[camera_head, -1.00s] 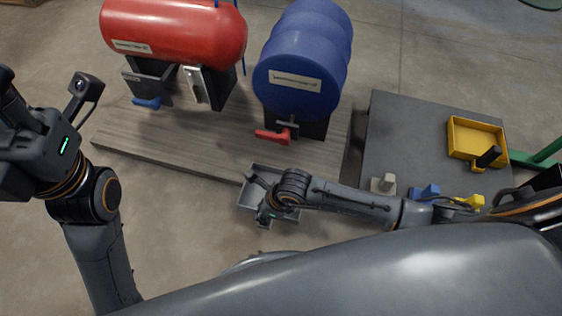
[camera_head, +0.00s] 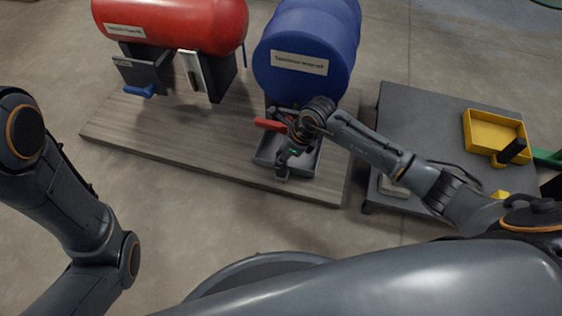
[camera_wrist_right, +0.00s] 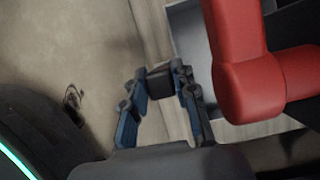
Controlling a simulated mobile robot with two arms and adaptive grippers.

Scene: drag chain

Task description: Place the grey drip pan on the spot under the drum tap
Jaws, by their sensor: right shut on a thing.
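The grey drip pan (camera_head: 267,153) is below the blue drum (camera_head: 305,60) and its red tap (camera_head: 269,124), over the front of the wooden platform. My right gripper (camera_head: 286,160) is shut on the pan's dark handle, at the pan's front side; the handle also shows between the fingers in the right wrist view (camera_wrist_right: 160,82). The red tap (camera_wrist_right: 245,80) looms close beside the fingers there, with part of the pan (camera_wrist_right: 187,45) behind it. My right wrist covers part of the pan. Whether the pan touches the platform, I cannot tell. The spot is hidden. My left gripper is out of view.
A red drum (camera_head: 170,25) with a blue tap (camera_head: 139,91) stands left on the wooden platform (camera_head: 190,140). A grey table (camera_head: 420,125) at right holds a yellow pan (camera_head: 492,130). My right forearm passes over the table's near left part. Bare floor lies in front.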

